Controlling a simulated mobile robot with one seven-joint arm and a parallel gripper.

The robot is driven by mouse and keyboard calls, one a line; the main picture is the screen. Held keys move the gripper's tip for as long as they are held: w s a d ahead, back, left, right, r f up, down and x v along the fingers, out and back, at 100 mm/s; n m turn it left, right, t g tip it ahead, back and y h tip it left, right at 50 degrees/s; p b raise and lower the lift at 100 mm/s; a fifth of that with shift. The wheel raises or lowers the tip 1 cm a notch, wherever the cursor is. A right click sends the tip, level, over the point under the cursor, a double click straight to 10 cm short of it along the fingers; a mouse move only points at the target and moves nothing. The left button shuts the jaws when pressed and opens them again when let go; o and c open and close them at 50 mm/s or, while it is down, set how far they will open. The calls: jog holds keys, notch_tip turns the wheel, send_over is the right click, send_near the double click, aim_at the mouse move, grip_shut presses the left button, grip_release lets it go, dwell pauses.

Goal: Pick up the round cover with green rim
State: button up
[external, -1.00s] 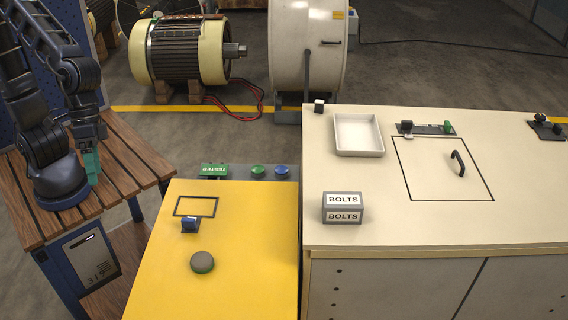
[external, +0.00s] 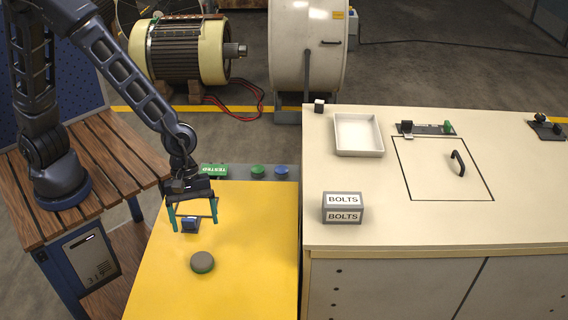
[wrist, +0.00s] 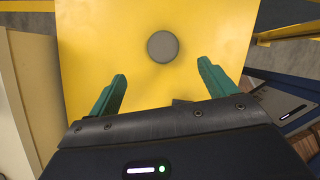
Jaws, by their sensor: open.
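The round cover (external: 202,262) lies flat on the yellow table, with a grey top and a green rim. In the wrist view the cover (wrist: 163,46) shows its grey top, beyond the fingertips and between their lines; its green rim cannot be made out there. My gripper (external: 194,225) is open and empty, above the yellow table and behind the cover in the external view. Its two teal fingers (wrist: 162,77) are spread wide in the wrist view and do not touch the cover.
A small blue block-like part (external: 189,224) stands on the yellow table (external: 255,240) beneath my gripper. A grey strip with a green TESTED block (external: 214,170) and green and blue buttons runs along the back. The cream bench (external: 420,225) with a BOLTS box (external: 342,208) adjoins on the right.

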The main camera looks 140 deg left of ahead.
aim_at(201, 258)
jog(key=x, duration=0.4)
jog(key=shift+a+f, duration=0.15)
jog(key=shift+f, duration=0.25)
jog(key=shift+d+x, duration=0.15)
jog(key=shift+x, duration=1.45)
jog(key=shift+d+x, duration=0.15)
jog(key=shift+x, duration=1.45)
jog(key=shift+s, duration=0.15)
jog(key=shift+c, duration=0.2)
jog(key=c, duration=1.1)
